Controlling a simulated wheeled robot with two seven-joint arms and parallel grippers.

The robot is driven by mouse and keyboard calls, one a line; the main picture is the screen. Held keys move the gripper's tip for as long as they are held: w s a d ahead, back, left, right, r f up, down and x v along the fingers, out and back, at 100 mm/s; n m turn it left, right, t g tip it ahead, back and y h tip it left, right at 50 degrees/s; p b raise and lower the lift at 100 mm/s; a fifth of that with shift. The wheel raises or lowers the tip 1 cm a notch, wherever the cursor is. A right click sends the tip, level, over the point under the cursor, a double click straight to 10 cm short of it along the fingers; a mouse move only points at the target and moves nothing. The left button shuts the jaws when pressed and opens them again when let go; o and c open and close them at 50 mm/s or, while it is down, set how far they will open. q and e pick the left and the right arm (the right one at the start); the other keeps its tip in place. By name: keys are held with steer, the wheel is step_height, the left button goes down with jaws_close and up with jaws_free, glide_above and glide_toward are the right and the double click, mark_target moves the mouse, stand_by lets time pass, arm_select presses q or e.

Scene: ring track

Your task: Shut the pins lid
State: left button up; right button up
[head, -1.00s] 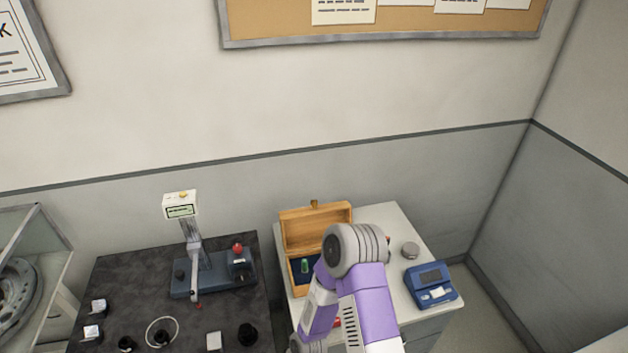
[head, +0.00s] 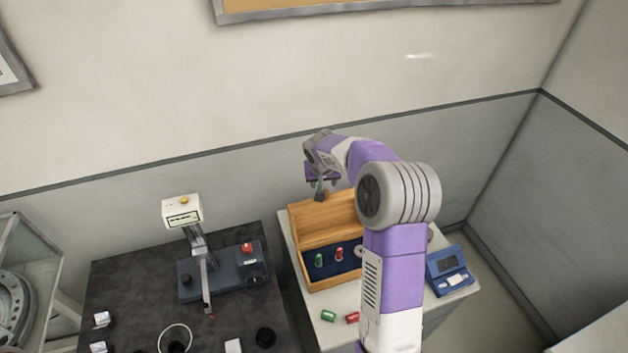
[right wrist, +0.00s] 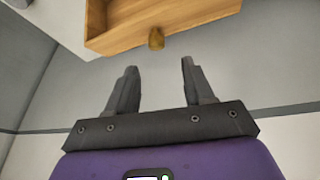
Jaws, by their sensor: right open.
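The wooden pins box stands on the white cabinet. Its lid (head: 320,218) is up, leaning back toward the wall, and the open tray (head: 320,280) has a dark blue lining. A green pin (head: 319,260) and a red pin (head: 339,254) stand in it. My right gripper (head: 320,196) is at the lid's top edge, behind or above it. In the right wrist view my right gripper (right wrist: 160,66) is open and empty, with the lid's brass knob (right wrist: 156,39) just beyond the fingertips. My arm hides the box's right part. My left gripper is out of view.
A green piece (head: 328,315) and a red piece (head: 352,318) lie on the cabinet top (head: 305,308) in front of the box. A blue device (head: 452,272) is at the right. A dark table (head: 130,285) with a measuring stand (head: 220,278) is at the left.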

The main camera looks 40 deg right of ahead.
steer(key=shift+s+d+f, duration=0.15)
steer(key=shift+s+f, duration=0.05)
steer(key=shift+f, duration=0.2)
steer(key=shift+p+x, duration=0.4)
steer(key=shift+x, duration=2.7)
steer(key=shift+s, duration=0.1)
jaws_close()
